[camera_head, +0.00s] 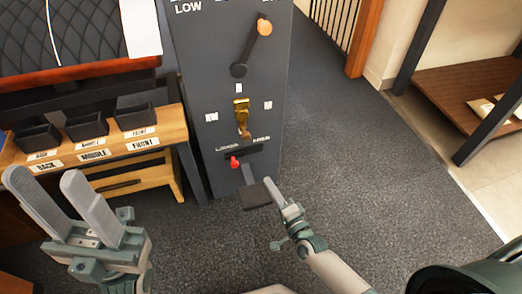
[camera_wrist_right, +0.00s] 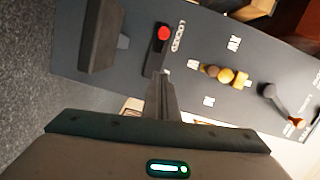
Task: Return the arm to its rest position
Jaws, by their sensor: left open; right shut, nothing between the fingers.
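My left gripper (camera_head: 44,178) is open and empty at the lower left in the head view, its two grey fingers pointing up, in front of the wooden bench. My right gripper (camera_head: 268,182) is shut with nothing held. Its fingertips appear close to the black pedal-like block (camera_head: 254,196) at the foot of the dark control panel (camera_head: 205,60); I cannot tell whether they touch. In the right wrist view the closed fingers (camera_wrist_right: 163,78) point at the panel, near the red-tipped lever (camera_wrist_right: 163,33).
The panel carries an orange-ended lever (camera_head: 264,27), a brass latch (camera_head: 241,108) and a red knob (camera_head: 234,162). The wooden bench (camera_head: 160,183) on the left holds several black bins (camera_head: 86,125). A wooden shelf (camera_head: 470,85) stands at the right. Grey carpet (camera_head: 370,160) between is clear.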

